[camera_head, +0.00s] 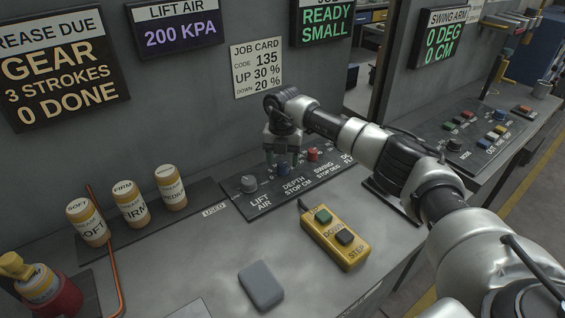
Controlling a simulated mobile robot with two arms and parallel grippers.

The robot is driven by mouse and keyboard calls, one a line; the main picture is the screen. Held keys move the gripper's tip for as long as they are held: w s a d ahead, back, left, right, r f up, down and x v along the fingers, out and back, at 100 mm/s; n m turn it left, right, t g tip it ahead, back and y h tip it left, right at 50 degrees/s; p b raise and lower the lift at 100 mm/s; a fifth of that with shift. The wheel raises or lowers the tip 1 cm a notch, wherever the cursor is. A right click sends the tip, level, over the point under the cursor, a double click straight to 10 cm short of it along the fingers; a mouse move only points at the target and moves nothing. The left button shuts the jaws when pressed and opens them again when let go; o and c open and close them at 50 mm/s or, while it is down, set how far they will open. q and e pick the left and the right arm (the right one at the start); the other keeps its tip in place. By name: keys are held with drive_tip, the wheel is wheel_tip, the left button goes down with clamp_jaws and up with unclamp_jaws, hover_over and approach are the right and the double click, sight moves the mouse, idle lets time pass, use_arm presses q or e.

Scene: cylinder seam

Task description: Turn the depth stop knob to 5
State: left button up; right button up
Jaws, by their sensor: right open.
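The depth stop knob (283,170) is a small blue knob on the dark control panel (232,206), behind the label "DEPTH STOP CM". My right gripper (283,160) points down over this knob, with its fingers open. The fingers partly cover the knob and its scale, so I cannot read its setting or tell whether they touch it. My left gripper is not in view.
A grey lift air knob (249,183) stands left of the blue knob, and a red swing stop knob (313,155) stands right. A yellow two-button pendant (330,240) and a grey block (261,286) lie in front. Several labelled cylinders (130,205) stand left.

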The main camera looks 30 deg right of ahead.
drive_tip(key=shift+f, duration=1.15)
drive_tip(key=c, duration=0.9)
